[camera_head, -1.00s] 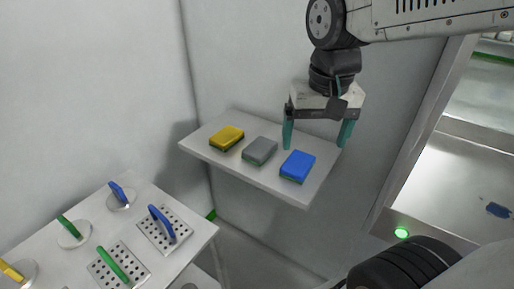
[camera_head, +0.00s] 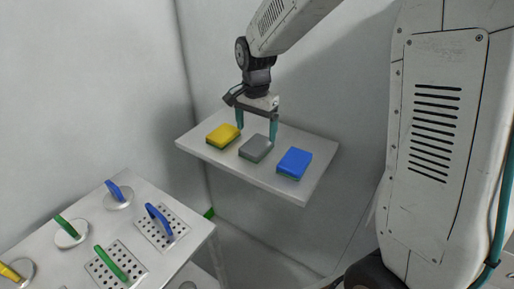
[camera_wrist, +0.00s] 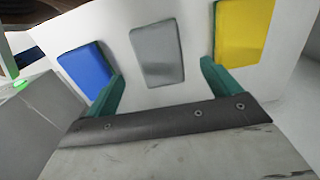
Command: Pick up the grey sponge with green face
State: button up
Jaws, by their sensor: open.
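The grey sponge (camera_head: 256,147) lies flat in the middle of a small wall shelf (camera_head: 300,194), between a yellow sponge and a blue one. A thin green layer shows along its lower edge. My gripper (camera_head: 256,132) is open and empty, pointing down just above and behind the grey sponge. In the wrist view the grey sponge (camera_wrist: 157,54) lies between and beyond the two teal fingertips of my gripper (camera_wrist: 160,72). Whether the fingers are level with the sponge, I cannot tell.
The yellow sponge (camera_head: 223,136) is close on the left and the blue sponge (camera_head: 294,163) close on the right. A lower table (camera_head: 185,246) at left holds several coloured-handled tools and perforated plates. Walls stand behind and left of the shelf.

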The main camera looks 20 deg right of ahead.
aim_at(257, 144)
notch_tip(257, 144, down, 6)
jog(key=shift+d+f, duration=0.1)
jog(key=shift+d, duration=0.05)
jog(key=c, duration=1)
